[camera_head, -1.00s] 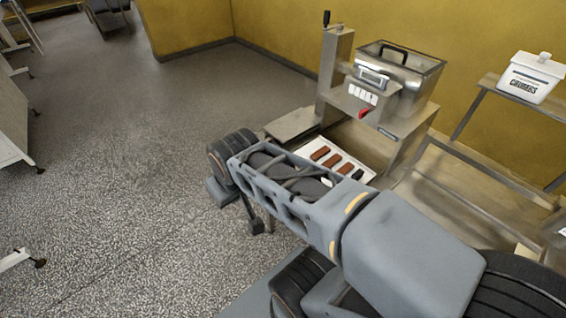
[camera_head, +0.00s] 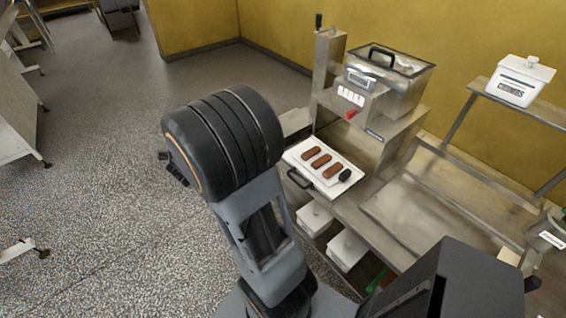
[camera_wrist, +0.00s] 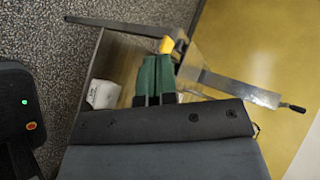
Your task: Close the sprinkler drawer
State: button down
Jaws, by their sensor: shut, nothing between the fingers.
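The sprinkler (camera_head: 388,85) is a steel machine with a clear-sided hopper on the back part of the bench. Its drawer looks like the white tray (camera_head: 333,187) sticking out below the hopper, with several brown bars and a dark oval piece on it. A black handle (camera_head: 299,179) is on its front left edge. My gripper's green fingers (camera_wrist: 155,75) are shut and empty in the wrist view. In the head view only a bit of green (camera_head: 378,281) shows low at the bench front, beside my dark wrist housing. The gripper appears apart from the handle.
White tubs (camera_head: 316,218) stand under the bench, and one shows in the wrist view (camera_wrist: 102,94). A steel post (camera_head: 328,75) with a black knob stands left of the sprinkler. Floor at left is open.

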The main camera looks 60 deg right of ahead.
jog(key=s+d+f+m+g+h, duration=0.3)
jog(key=s+d+f+m+g, duration=0.15)
jog(key=s+m+g, duration=0.2)
jog(key=m+g, duration=0.4)
jog(key=m, duration=0.1)
send_near(289, 163)
jog(key=shift+n, duration=0.25)
jog(key=p+x, duration=0.2)
jog(key=x, duration=0.4)
jog(key=shift+a+f, duration=0.1)
jog(key=shift+s+d, duration=0.15)
jog(key=shift+d, duration=0.4)
jog(key=shift+f, duration=0.1)
